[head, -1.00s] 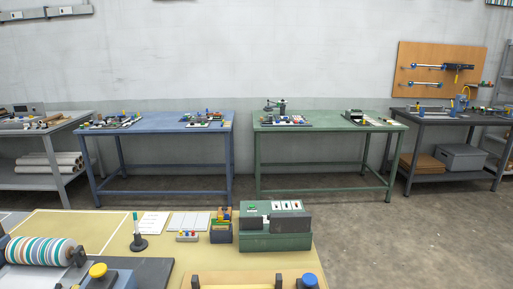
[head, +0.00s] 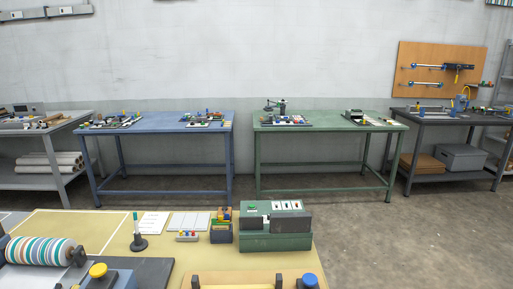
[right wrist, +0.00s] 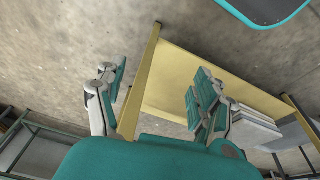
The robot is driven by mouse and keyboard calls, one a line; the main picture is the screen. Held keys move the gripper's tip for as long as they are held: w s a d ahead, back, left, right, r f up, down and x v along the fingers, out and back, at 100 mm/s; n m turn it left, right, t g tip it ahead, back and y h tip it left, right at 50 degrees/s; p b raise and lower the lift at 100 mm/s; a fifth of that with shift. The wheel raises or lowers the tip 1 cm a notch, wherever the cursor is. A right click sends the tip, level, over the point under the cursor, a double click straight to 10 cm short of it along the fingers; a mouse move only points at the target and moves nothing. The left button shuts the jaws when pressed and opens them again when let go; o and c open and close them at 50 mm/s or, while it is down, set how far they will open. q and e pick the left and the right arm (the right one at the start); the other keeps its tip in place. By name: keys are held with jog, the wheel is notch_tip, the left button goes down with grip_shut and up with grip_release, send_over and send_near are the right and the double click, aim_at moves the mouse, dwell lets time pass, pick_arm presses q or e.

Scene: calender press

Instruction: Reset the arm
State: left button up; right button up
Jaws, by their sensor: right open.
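My right gripper (right wrist: 155,98) shows in the right wrist view with its two teal-padded fingers spread wide and nothing between them. It hangs apart from a yellow-topped table (right wrist: 178,75), which appears beyond the fingers with the concrete floor. Neither gripper shows in the head view. In the head view, a press with a striped roller (head: 39,251) and a yellow knob (head: 98,270) stands at the lower left on the near yellow table (head: 97,222).
A green machine box (head: 275,239), a dark bin of coloured parts (head: 221,233) and a black stand (head: 139,242) are on the near table. Behind are a blue bench (head: 160,125) and a green bench (head: 325,128), with open floor (head: 365,235) at right.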

jog(key=s+d+f+g, duration=0.1)
jog(key=s+f, duration=0.3)
jog(key=f, duration=0.5)
jog(key=s+f, duration=0.3)
jog(key=f, duration=0.6)
jog(key=s+d+f, duration=0.2)
jog(key=s+f, duration=0.7)
jog(key=s, duration=0.2)
jog(key=shift+s+g, duration=0.3)
